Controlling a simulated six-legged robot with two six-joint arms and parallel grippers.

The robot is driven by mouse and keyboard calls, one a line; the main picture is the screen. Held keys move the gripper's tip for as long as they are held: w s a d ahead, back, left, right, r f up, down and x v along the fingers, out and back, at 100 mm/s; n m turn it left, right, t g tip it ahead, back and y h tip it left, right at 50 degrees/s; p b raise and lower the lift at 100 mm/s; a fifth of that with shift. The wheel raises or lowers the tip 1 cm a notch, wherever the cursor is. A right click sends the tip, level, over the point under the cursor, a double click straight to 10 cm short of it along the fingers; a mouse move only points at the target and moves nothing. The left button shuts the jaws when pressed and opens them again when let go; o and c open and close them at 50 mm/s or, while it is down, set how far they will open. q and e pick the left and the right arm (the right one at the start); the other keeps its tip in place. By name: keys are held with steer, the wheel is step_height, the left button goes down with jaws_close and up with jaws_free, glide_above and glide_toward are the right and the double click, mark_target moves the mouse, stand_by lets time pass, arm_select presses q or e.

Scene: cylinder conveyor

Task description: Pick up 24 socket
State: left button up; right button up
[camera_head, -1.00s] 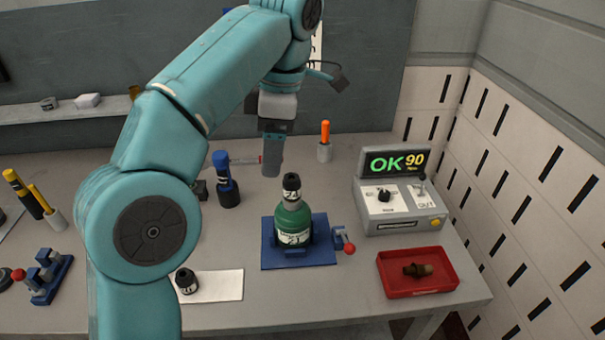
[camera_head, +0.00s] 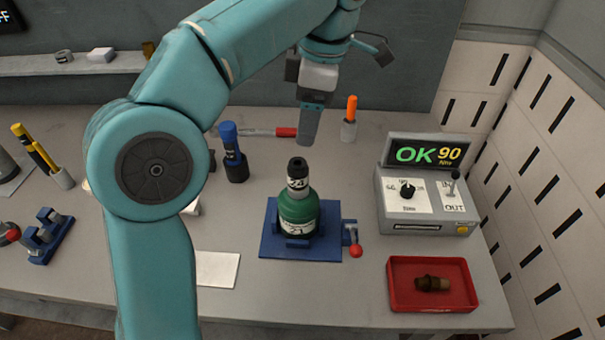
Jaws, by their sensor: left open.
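A small dark socket (camera_head: 298,172) with a pale marked band stands upright on top of a green cylinder (camera_head: 297,212). The number on its band is too small to read surely. The cylinder stands in a blue fixture (camera_head: 270,245) with a red-knobbed lever at its right. My left gripper (camera_head: 309,122) points down above and slightly right of the socket, apart from it, with nothing seen in it. It shows nearly edge-on, so the gap between its fingers is hidden. My right gripper is out of view.
A tester box (camera_head: 428,200) reads "OK 90". A red tray (camera_head: 395,300) holds a brown fitting (camera_head: 432,284). A blue-topped tool (camera_head: 233,152), an orange-handled tool (camera_head: 350,112) and a white sheet (camera_head: 217,268) are on the bench. My left arm covers the left middle.

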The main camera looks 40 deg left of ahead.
arm_select(q)
glide_above(297, 167)
steer(key=w, duration=0.2)
steer(key=f, duration=0.3)
steer(key=f+b, duration=0.1)
steer(key=f, duration=0.1)
steer(key=shift+w+a+f, duration=0.2)
steer(key=shift+a, duration=0.05)
steer(key=shift+s+d+f, duration=0.2)
steer(key=shift+s+f, duration=0.35)
steer(key=shift+f, duration=0.2)
steer(key=shift+s+d, duration=0.15)
steer(key=shift+s, duration=0.1)
steer(key=f, duration=0.5)
steer(key=shift+w+a+f+b, duration=0.1)
steer(key=shift+a+b, duration=0.2)
steer(key=shift+a, duration=0.1)
steer(key=shift+s+d+f, duration=0.1)
steer(key=shift+s, duration=0.1)
steer(key=shift+w+f, duration=0.1)
steer(key=shift+w, duration=0.2)
steer(key=shift+c, duration=1.2)
steer(key=shift+s, duration=0.25)
steer(key=c, duration=1)
steer(key=shift+w, duration=0.2)
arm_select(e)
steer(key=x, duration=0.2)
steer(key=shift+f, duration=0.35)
